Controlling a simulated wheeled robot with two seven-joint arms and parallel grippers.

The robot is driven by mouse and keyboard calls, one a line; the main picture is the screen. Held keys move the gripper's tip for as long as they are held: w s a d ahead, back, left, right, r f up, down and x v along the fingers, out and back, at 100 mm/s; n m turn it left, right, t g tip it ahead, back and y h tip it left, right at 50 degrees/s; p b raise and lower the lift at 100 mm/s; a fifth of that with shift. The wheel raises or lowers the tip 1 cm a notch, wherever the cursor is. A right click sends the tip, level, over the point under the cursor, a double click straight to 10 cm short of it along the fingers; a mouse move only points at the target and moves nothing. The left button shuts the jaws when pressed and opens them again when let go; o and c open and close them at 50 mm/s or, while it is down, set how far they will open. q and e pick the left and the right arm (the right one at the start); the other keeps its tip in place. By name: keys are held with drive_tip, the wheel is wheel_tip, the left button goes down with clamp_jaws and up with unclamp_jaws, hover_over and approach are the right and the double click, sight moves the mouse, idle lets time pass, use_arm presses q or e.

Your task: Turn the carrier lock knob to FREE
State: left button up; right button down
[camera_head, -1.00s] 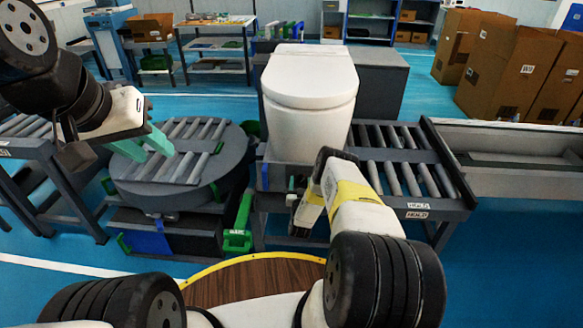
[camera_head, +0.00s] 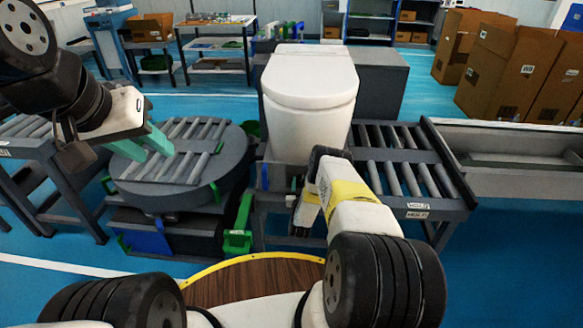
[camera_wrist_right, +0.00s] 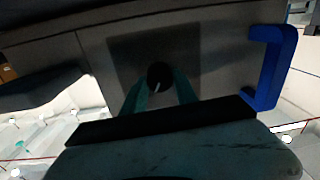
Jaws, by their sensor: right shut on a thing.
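The carrier lock knob (camera_wrist_right: 160,76) is a dark round knob with a short white mark, on a dark square plate (camera_wrist_right: 125,50) on the grey carrier front. The mark is slightly tilted; no FREE lettering is readable. My right gripper (camera_wrist_right: 160,82) has its teal fingers on both sides of the knob and is shut on it. In the head view my right wrist hides the knob and fingertips, in front of the carrier below the white toilet (camera_head: 308,110). My left gripper (camera_head: 146,145) is open and empty over the round roller turntable (camera_head: 228,165), its teal fingers apart.
A blue handle (camera_wrist_right: 275,70) sticks out right of the knob in the wrist view. A green bracket (camera_head: 238,235) stands left of my right wrist. A roller conveyor (camera_head: 405,170) runs to the right of the toilet. Cardboard boxes (camera_head: 510,75) stand far right.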

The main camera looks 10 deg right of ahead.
drive_tip(key=n, duration=0.7)
drive_tip(key=shift+a, duration=0.2)
drive_tip(key=n, duration=0.4)
drive_tip(key=shift+f+n, duration=0.1)
drive_tip(key=shift+n, duration=1.2)
drive_tip(key=shift+g, duration=0.3)
drive_tip(key=c, duration=0.9)
unclamp_jaws()
drive_tip(key=shift+c, duration=0.2)
drive_tip(key=v, duration=0.7)
drive_tip(key=shift+s+a, duration=0.15)
drive_tip(key=shift+s, duration=0.2)
